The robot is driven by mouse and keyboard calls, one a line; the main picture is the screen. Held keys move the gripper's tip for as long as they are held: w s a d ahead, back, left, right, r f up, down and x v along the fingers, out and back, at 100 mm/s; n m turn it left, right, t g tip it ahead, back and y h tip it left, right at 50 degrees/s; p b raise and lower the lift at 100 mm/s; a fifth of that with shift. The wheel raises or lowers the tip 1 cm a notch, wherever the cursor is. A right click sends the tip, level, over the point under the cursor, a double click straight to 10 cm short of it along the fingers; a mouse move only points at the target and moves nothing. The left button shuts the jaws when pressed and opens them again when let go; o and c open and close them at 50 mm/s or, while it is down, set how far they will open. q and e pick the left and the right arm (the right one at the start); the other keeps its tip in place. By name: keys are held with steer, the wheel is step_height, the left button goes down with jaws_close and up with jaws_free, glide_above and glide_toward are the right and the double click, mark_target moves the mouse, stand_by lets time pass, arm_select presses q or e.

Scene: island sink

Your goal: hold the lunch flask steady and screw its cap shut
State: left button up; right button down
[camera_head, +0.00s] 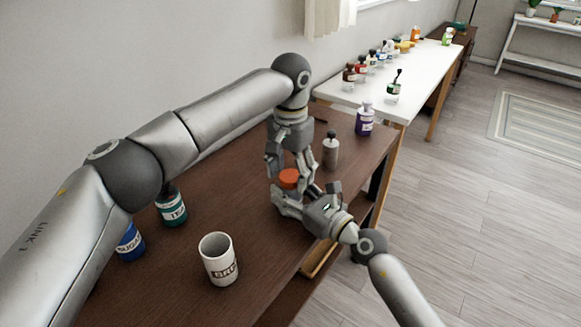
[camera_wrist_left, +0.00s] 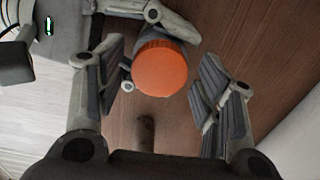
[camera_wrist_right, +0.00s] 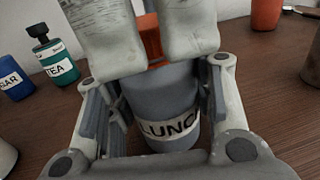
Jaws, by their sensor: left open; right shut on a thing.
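The lunch flask has a blue-grey body (camera_wrist_right: 165,103) with a white LUNCH label and stands on the dark wooden table. Its orange cap (camera_head: 289,177) sits on top; it also shows in the left wrist view (camera_wrist_left: 161,68). Whether the cap is threaded tight cannot be told. My right gripper (camera_head: 300,195) is shut on the flask's body from the side, a finger on each side. My left gripper (camera_head: 291,172) comes down from above, open, with its fingers apart on either side of the cap. In the right wrist view its fingers hide part of the cap.
A white mug (camera_head: 218,259) stands near the front, with a green TEA bottle (camera_head: 171,207) and a blue SUGAR container (camera_head: 129,243) at left. A grey bottle (camera_head: 331,151) and a purple bottle (camera_head: 365,119) stand behind the flask. A white table (camera_head: 420,62) with bottles lies beyond.

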arm_select(q)
steer(key=shift+c, duration=0.2)
steer(key=c, duration=1)
steer(key=o, duration=1.2)
step_height(320, 180, up, 12)
arm_select(e)
steer(key=c, duration=0.6)
jaws_free()
